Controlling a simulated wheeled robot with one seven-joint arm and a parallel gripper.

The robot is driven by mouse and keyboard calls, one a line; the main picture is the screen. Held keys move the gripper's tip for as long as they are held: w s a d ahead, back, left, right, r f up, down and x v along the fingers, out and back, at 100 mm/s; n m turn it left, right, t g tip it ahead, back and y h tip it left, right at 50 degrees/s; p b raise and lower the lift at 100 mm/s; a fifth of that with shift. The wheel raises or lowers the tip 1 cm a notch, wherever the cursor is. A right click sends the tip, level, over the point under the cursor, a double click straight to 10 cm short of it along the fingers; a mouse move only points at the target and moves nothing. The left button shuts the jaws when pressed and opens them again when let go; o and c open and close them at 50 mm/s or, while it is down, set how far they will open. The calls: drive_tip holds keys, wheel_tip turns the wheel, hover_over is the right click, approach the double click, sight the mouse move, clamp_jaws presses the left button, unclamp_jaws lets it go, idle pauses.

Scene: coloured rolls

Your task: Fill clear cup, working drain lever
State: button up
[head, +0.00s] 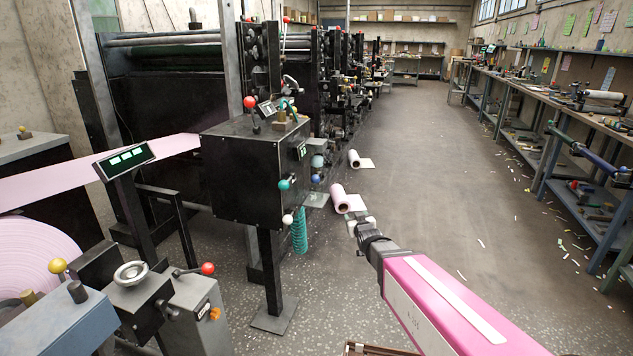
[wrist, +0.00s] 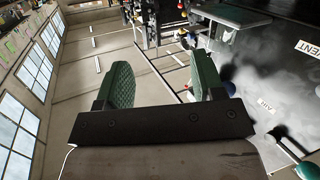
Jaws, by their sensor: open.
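My gripper (head: 360,226) is open and empty, right of the black control box (head: 243,172) in the head view. In the wrist view its two green-padded fingers (wrist: 160,82) stand wide apart with nothing between them. The box carries several ball-ended levers: a red ball (head: 249,102), a teal ball (head: 284,184), a blue ball (head: 315,178) and a white ball (head: 287,219). In the wrist view the box's panel (wrist: 270,75) shows a "VENT" label and a smaller one. I cannot tell which lever is the drain lever. I cannot make out a clear cup.
A teal coiled hose (head: 299,231) hangs below the box. Pink rolls (head: 339,199) lie on the floor beside the machines. A long workbench (head: 545,98) with tools runs along the right wall. The aisle floor (head: 420,150) between is mostly free, with paper scraps.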

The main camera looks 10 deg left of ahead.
sight(315, 178)
drive_tip(key=s+a+r+n+t+y, duration=0.3)
drive_tip(key=a+r+y, duration=0.45)
drive_tip(key=a, duration=0.35)
drive_tip(key=shift+h, duration=0.35)
drive_tip(key=x, duration=1)
drive_tip(key=shift+w+a+r, duration=0.1)
drive_tip(key=shift+a+r, duration=0.05)
drive_tip(key=shift+r, duration=0.15)
drive_tip(key=c, duration=0.8)
